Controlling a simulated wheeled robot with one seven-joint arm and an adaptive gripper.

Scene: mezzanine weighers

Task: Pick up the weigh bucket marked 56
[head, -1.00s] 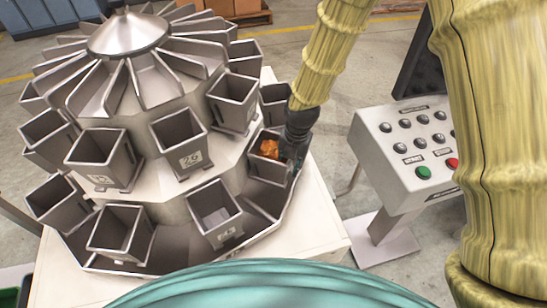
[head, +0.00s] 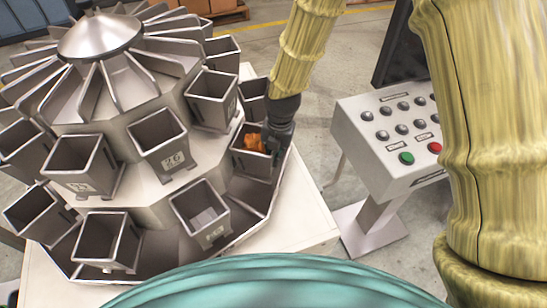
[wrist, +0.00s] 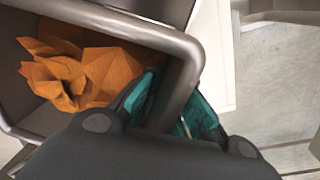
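A grey metal bucket (head: 256,163) with crumpled orange pieces (head: 249,142) in it sits at the right of the weigher's lower ring. No number can be read on it, so I cannot tell whether it is 56. My gripper (head: 275,152) is at its right side. In the wrist view my gripper (wrist: 172,108) straddles the bucket's side wall (wrist: 178,88), one teal pad inside and one outside, both close against the metal. It appears shut on that wall. The orange pieces (wrist: 75,75) lie beside the inner finger.
Other buckets ring the weigher, one marked 26 (head: 160,148) on the upper row and an empty one (head: 201,212) at lower front. A pale platform (head: 306,218) lies under it. A control box (head: 392,135) with buttons stands right, with floor between.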

